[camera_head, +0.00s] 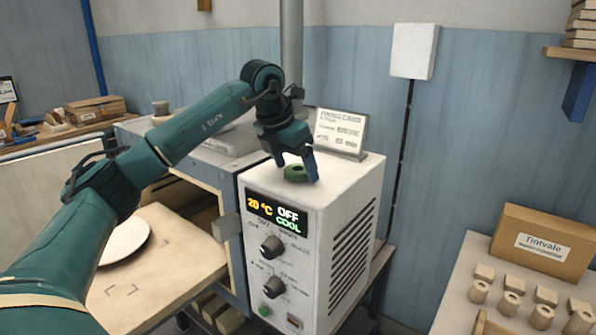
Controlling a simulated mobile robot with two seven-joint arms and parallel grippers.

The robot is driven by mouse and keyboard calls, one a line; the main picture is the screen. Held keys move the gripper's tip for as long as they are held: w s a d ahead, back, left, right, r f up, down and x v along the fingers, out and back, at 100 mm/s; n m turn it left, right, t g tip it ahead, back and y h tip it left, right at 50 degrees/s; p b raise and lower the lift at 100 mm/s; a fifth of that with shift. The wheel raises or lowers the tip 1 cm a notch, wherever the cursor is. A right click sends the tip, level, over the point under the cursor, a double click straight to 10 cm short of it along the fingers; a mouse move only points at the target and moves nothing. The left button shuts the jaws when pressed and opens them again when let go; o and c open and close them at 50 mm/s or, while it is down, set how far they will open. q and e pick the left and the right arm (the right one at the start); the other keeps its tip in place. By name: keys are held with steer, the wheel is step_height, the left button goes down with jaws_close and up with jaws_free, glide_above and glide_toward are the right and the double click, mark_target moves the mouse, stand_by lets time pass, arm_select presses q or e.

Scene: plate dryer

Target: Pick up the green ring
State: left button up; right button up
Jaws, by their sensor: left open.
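My left gripper (296,172) is open and points down over the ring. Its fingers are on either side of the ring in the picture, the right fingertip close to the box top. I cannot tell whether the fingers touch the ring. My right gripper is not in view.
A sign (340,132) stands behind the ring on the box. The box front has a lit display (273,214) and knobs. A white plate (127,241) lies on the board at left. A cardboard box (541,241) and several small blocks sit at right.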

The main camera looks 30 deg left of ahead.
arm_select(q)
steer(key=c, duration=1.1)
steer(key=shift+o, duration=0.2)
steer(key=shift+r, duration=0.1)
